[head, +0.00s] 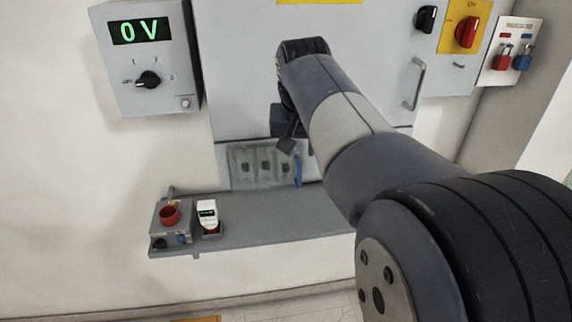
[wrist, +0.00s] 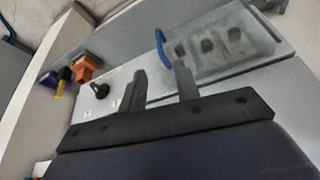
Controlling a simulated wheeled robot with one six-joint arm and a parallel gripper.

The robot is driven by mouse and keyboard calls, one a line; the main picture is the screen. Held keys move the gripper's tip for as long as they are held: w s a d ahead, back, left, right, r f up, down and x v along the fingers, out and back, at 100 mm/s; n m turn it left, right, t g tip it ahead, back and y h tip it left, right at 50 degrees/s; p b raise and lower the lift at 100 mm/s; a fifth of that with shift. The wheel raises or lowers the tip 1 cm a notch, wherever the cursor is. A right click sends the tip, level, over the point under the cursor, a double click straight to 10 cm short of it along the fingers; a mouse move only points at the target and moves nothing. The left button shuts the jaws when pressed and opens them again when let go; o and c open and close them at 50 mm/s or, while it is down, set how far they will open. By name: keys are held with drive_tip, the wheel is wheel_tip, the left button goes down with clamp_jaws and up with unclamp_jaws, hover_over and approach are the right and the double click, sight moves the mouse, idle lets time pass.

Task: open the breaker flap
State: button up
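The breaker flap (head: 250,168) is a grey, see-through cover low on the cabinet front, with dark breakers showing behind it. It appears shut. It also shows at the upper right of the wrist view (wrist: 270,46). A curved blue handle (head: 298,172) stands at its right edge in the head view; in the wrist view the handle (wrist: 159,46) is just beyond my fingertips. My gripper (wrist: 160,70) is open, its two fingers apart with the handle's lower end seen between the tips. Contact cannot be told. In the head view my gripper (head: 292,146) is partly hidden by my arm.
A grey shelf (head: 250,238) runs below the flap. On its left are a box with a red button (head: 169,215) and a white meter (head: 207,213). A control box reading 0 V (head: 150,60) hangs at left. A cabinet door handle (head: 415,85) juts out at right.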

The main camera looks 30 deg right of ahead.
sight(299, 168)
drive_tip(key=x, duration=1)
drive_tip(key=shift+a+f+p, duration=0.1)
drive_tip(key=shift+f+p, duration=0.05)
drive_tip(key=shift+p, duration=0.25)
drive_tip(key=shift+c, duration=0.3)
clamp_jaws()
